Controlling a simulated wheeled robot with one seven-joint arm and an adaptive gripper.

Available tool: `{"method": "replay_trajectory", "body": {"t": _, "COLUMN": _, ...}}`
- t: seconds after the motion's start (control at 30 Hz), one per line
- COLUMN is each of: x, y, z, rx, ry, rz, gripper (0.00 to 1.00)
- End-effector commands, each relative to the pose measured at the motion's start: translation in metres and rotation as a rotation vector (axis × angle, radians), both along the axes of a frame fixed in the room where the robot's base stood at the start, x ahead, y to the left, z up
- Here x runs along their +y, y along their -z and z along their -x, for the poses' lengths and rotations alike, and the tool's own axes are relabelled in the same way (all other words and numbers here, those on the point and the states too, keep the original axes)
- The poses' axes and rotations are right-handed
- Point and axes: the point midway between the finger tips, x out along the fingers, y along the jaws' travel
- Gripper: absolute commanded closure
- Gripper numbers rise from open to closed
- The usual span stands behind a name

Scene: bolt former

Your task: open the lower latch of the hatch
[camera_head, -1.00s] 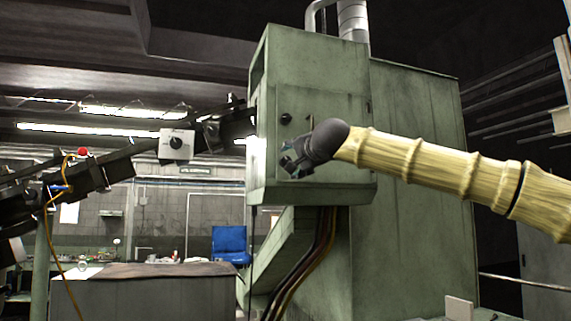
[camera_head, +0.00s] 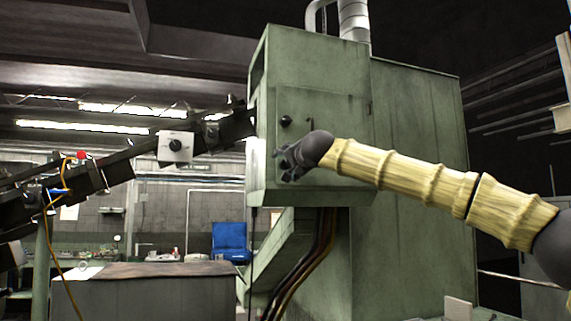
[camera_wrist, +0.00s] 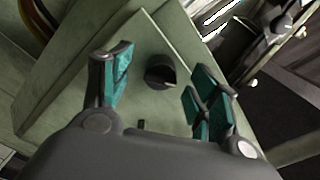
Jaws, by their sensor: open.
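The hatch (camera_head: 335,108) is a flat green panel on the front of the green machine box. A black round knob (camera_head: 286,119), its upper latch, and a small dark handle (camera_head: 310,124) show above my gripper. My gripper (camera_head: 287,168) is in front of the lower part of the hatch and hides the lower latch in the head view. In the wrist view, a black knob (camera_wrist: 160,74), apparently the lower latch, sits between the spread teal-padded fingers of my gripper (camera_wrist: 160,88). The fingers are open and empty; I cannot tell how far they are from the knob.
The green machine cabinet (camera_head: 415,160) stands behind and right of the box. Dark cables (camera_head: 318,255) run down below it. A black conveyor-like rail with a grey control box (camera_head: 176,147) is at left. A blue chair (camera_head: 230,240) and a bench (camera_head: 165,292) stand farther back.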

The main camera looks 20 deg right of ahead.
Motion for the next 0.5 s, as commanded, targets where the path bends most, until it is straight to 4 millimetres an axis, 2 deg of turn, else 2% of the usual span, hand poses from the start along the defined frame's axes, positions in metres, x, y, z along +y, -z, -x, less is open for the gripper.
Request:
{"method": "replay_trajectory", "body": {"t": 0.17, "x": -0.0003, "y": -0.0071, "z": 0.0006, "rx": -0.004, "ry": 0.001, "rz": 0.145, "gripper": 0.39}}
{"method": "replay_trajectory", "body": {"t": 0.5, "x": -0.0010, "y": -0.0051, "z": 0.0007, "rx": -0.010, "ry": 0.002, "rz": 0.338, "gripper": 0.39}}
